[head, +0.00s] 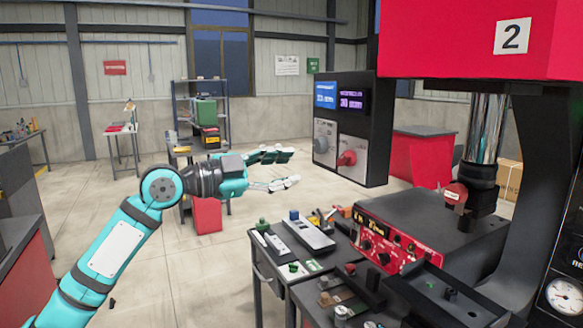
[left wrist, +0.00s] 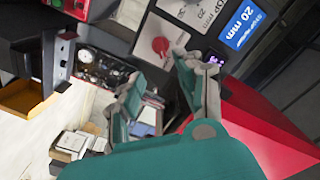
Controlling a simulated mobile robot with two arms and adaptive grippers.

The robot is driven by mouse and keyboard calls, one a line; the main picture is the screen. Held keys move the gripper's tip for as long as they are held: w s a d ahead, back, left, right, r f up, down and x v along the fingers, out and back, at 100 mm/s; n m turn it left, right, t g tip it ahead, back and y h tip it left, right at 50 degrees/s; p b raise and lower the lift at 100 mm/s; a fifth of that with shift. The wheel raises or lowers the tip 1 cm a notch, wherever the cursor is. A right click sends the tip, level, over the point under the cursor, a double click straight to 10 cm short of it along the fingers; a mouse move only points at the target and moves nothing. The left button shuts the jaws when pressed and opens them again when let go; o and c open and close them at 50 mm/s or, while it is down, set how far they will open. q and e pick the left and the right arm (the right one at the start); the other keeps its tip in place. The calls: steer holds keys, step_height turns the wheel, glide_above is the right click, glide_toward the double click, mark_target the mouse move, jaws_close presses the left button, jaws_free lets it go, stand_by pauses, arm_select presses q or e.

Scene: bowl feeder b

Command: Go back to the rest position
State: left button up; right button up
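My left gripper (head: 287,169) is held in mid-air at the end of the teal left arm, pointing right. Its two fingers are spread apart with nothing between them; the wrist view also shows the open fingers (left wrist: 163,95). The fingertips are just left of the dark control panel (head: 352,120) in the head view, with a small visible gap. The panel carries a red knob (head: 346,158), a grey knob (head: 322,144) and lit displays. The red knob (left wrist: 160,45) also shows beyond the fingers in the wrist view. My right gripper is in neither view.
A red press head (head: 440,35) marked 2 hangs at upper right. Below the gripper, a dark cart (head: 262,275) bears tools and small parts. A red control box (head: 398,245) stands right of it. Open floor (head: 170,260) lies around my left arm; a shelf (head: 202,110) stands behind.

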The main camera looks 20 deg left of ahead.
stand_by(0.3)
